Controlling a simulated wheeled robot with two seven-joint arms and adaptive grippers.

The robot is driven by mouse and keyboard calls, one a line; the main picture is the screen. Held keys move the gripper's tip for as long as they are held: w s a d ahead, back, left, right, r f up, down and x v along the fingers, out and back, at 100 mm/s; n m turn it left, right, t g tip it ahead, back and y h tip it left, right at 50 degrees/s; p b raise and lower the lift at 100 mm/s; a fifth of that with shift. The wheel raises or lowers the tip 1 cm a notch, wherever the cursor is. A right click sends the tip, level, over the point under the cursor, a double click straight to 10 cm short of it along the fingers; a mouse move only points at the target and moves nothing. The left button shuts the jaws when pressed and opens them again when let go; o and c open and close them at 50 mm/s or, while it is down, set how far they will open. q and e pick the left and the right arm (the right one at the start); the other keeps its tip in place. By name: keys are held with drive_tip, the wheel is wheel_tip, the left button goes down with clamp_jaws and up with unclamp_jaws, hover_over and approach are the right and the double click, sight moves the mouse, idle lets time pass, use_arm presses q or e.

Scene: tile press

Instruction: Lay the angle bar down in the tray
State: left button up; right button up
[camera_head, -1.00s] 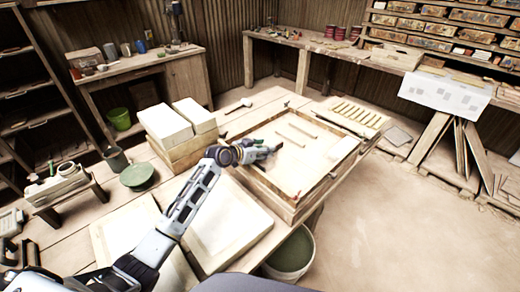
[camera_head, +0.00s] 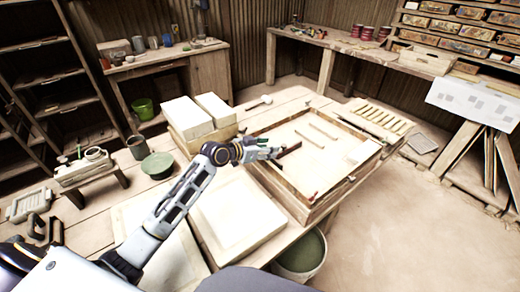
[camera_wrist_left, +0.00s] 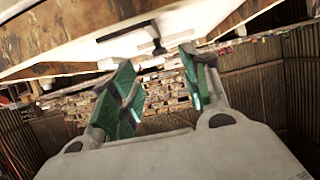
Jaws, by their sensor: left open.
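The tray (camera_head: 345,178) is a shallow wooden frame with a pale floor on the table, right of the middle in the head view. A dark reddish-brown bar (camera_head: 291,150), apparently the angle bar, shows at its left part, just beyond my left fingertips. My left gripper (camera_head: 275,153) is over the tray's left edge. In the left wrist view the left gripper (camera_wrist_left: 158,88) is open, its green-padded fingers apart with nothing between them. A dark T-shaped piece (camera_wrist_left: 150,42) shows ahead of the fingers; I cannot tell whether it touches them. My right gripper is out of view.
Two thin wooden strips (camera_head: 323,131) lie in the tray. A slatted rack (camera_head: 375,119) adjoins its far side. Pale blocks (camera_head: 187,118) stand left of it, and pale slabs (camera_head: 237,217) lie in front. A bucket (camera_head: 301,256) stands below the tray's near corner.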

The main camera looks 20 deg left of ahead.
use_arm(q)
drive_tip(key=shift+v, duration=1.95)
drive_tip(key=shift+f, duration=0.1)
